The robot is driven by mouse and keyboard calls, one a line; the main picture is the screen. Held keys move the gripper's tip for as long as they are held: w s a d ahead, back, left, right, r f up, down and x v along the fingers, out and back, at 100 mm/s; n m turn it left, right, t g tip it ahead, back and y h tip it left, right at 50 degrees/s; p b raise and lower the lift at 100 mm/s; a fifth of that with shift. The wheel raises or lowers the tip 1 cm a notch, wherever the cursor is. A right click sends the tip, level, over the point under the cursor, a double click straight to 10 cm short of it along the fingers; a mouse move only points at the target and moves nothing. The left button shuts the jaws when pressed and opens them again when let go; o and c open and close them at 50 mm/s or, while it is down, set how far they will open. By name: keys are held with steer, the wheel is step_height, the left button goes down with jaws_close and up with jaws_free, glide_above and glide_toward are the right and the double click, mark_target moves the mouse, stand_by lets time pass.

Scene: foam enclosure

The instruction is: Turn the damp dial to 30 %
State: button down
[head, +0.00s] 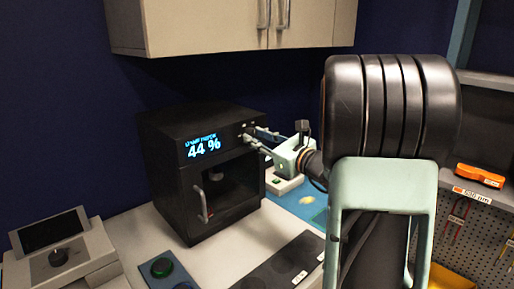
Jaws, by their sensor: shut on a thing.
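The black cabinet (190,185) stands on the worktop against the dark blue wall. Its lit display (203,147) reads 44 %, with a smaller line above it too blurred to read surely. My gripper (251,137) is at the right end of the cabinet's upper front panel, its fingers reaching in from the right. It is shut on the damp dial there, which the fingers mostly hide. The dial's pointer and marks cannot be made out.
A grey console (93,245) with a black knob and a dark screen stands at the left. A wall cupboard (200,25) hangs above. An orange tool (480,175) lies at the right.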

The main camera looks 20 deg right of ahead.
steer(key=n+b, duration=0.3)
steer(key=b, duration=0.3)
steer(key=n+b, duration=0.3)
steer(key=b, duration=0.3)
steer(key=n+b, duration=0.4)
steer(key=b, duration=0.2)
steer(key=shift+f+y, duration=0.25)
steer(key=shift+y, duration=0.05)
steer(key=shift+r+b, duration=0.15)
steer(key=shift+b, duration=0.2)
steer(key=c, duration=1.6)
jaws_free()
steer(key=shift+d, duration=0.1)
steer(key=v, duration=1.2)
